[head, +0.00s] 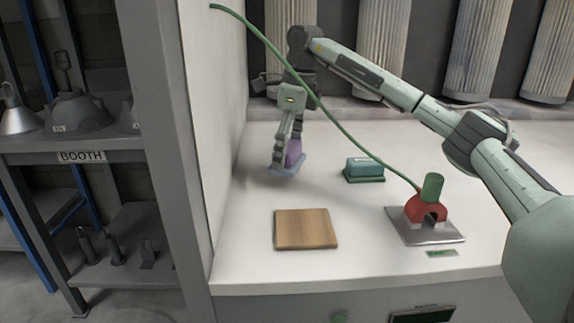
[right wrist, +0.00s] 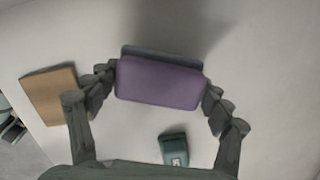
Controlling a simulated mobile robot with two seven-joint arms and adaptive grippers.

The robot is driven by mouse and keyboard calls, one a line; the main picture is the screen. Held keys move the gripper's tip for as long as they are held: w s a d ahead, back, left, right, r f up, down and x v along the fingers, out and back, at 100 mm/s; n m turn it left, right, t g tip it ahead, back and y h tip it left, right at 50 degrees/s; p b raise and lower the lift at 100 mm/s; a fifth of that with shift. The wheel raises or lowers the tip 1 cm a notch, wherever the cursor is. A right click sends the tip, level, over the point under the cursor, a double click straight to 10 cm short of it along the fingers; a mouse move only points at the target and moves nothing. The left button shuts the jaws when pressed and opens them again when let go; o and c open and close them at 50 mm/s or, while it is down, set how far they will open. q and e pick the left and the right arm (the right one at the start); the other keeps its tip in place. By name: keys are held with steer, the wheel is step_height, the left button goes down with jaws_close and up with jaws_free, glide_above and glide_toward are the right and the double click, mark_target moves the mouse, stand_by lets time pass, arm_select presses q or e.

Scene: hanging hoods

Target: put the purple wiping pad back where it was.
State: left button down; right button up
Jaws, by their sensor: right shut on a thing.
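The purple wiping pad (head: 294,153) is a rounded block with a grey-blue plate at its underside, over the left part of the white bench. It also shows in the right wrist view (right wrist: 160,82), held across its two ends. My right gripper (head: 285,158) is shut on it, one finger at each end. A shadow lies beside the pad, and I cannot tell whether its plate touches the bench. My left gripper is not in view.
A teal block (head: 365,167) on a green base stands right of the pad. A wooden board (head: 306,229) lies nearer. A red clamp-like thing (head: 420,210) on a metal plate (head: 452,236) joins a green hose (head: 350,135). A pale wall (head: 222,120) borders the bench's left.

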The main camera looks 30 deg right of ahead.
mark_target(294, 146)
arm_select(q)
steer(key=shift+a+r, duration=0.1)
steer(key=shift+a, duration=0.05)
arm_select(e)
steer(key=shift+f, duration=1.65)
steer(key=shift+f, duration=0.15)
steer(key=o, duration=1.1)
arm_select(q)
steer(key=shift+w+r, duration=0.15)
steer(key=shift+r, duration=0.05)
arm_select(e)
steer(key=r, duration=0.7)
steer(key=s+d+r, duration=0.1)
steer(key=r, duration=0.3)
steer(key=shift+p, duration=0.3)
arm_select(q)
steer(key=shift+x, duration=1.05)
arm_select(e)
steer(key=shift+s+r, duration=0.15)
steer(key=shift+r, duration=0.5)
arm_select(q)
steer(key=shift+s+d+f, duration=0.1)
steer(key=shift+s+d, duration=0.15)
